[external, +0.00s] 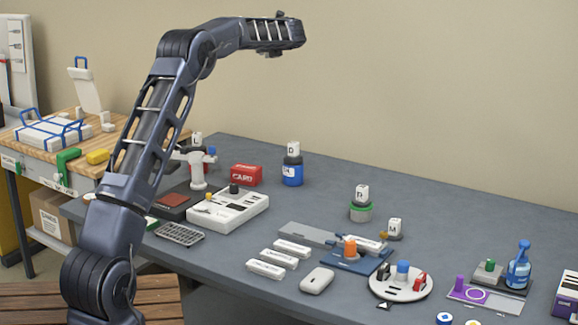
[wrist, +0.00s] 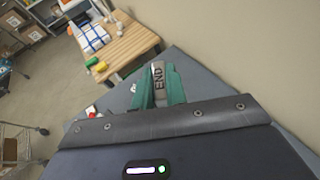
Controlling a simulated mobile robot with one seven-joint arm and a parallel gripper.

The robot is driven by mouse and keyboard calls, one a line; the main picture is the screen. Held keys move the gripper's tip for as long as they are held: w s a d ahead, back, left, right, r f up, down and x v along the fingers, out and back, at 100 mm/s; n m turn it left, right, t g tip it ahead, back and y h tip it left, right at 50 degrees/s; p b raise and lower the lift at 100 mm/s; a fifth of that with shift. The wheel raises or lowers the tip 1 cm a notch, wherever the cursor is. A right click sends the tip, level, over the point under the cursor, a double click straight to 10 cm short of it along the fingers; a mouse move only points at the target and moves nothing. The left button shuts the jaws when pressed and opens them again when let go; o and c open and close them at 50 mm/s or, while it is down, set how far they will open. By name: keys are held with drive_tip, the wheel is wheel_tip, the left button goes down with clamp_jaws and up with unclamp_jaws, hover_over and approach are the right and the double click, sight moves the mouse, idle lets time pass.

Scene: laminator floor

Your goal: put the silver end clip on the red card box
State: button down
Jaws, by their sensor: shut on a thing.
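The red card box (external: 246,176) stands upright on the grey table in the external view, behind the white device, with "CARD" on its front. My gripper (wrist: 158,80) shows green fingers in the wrist view, shut on the silver end clip (wrist: 159,76), a grey piece marked "END". In the external view the end of my arm (external: 284,36) is high above the table, up and right of the card box and well apart from it. The fingers and the clip cannot be made out there.
A white device (external: 232,212) stands in front of the card box. A blue-labelled bottle marked D (external: 292,172) stands to its right, and a white stand (external: 197,172) to its left. A wooden bench (external: 92,172) adjoins at the left. The table's back right is mostly clear.

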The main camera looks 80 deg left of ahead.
drive_tip(key=n+g, duration=0.2)
hover_over(247, 168)
drive_tip(key=shift+h, duration=0.3)
drive_tip(key=f, duration=3.8)
drive_tip(key=shift+a+f, duration=0.2)
drive_tip(key=shift+f, duration=0.15)
drive_tip(key=shift+f, duration=0.15)
drive_tip(key=c, duration=1.4)
unclamp_jaws()
drive_tip(key=v, duration=1.2)
drive_tip(key=shift+w, duration=0.15)
